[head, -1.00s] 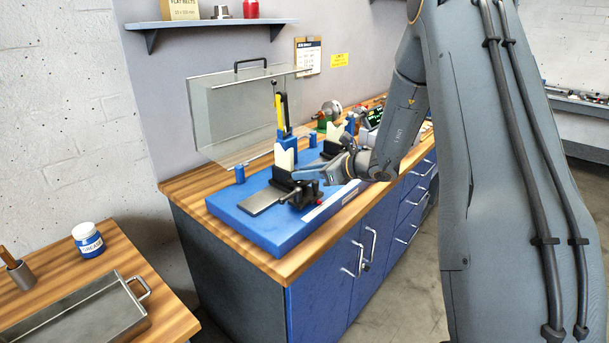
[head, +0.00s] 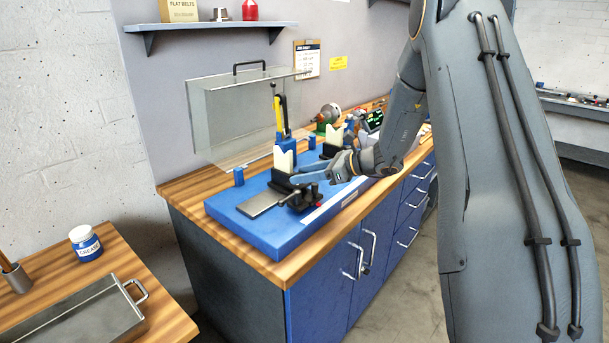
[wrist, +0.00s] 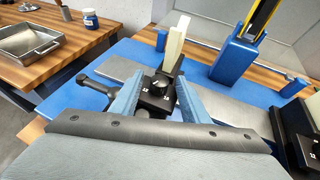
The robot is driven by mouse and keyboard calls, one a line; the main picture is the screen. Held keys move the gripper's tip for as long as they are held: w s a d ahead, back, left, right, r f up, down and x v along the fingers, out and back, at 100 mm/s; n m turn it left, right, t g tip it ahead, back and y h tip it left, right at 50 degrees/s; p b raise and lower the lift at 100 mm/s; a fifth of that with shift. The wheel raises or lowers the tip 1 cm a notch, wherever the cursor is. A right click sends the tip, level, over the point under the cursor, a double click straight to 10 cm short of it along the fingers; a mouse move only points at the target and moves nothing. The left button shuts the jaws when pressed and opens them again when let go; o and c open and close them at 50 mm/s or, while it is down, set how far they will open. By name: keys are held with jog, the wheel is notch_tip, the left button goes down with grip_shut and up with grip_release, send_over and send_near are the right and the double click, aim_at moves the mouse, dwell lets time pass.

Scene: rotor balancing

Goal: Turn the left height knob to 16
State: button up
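The left height knob (wrist: 159,83) is a small grey-topped knob on a black block with pale scale marks, below a cream V-shaped support. In the wrist view my gripper (wrist: 161,77) is open, with one blue finger on each side of the knob. I cannot tell whether the fingers touch it, and I cannot read the setting. In the head view my gripper (head: 312,178) reaches in from the right beside the left support (head: 284,163). The knob itself is not clear there.
The supports stand on a blue base plate (head: 272,235) on a wooden bench. A dark clamp handle (wrist: 98,85) juts out left of the knob. A blue post with a yellow strip (head: 281,120) and a clear guard (head: 220,115) stand behind. A steel tray (head: 75,318) is at left.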

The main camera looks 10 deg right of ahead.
jog(key=b+v, duration=0.2)
jog(key=v, duration=0.5)
jog(key=shift+s+d+r, duration=0.2)
jog(key=shift+s+d, duration=0.05)
jog(key=shift+d, duration=0.05)
jog(key=shift+a, duration=0.1)
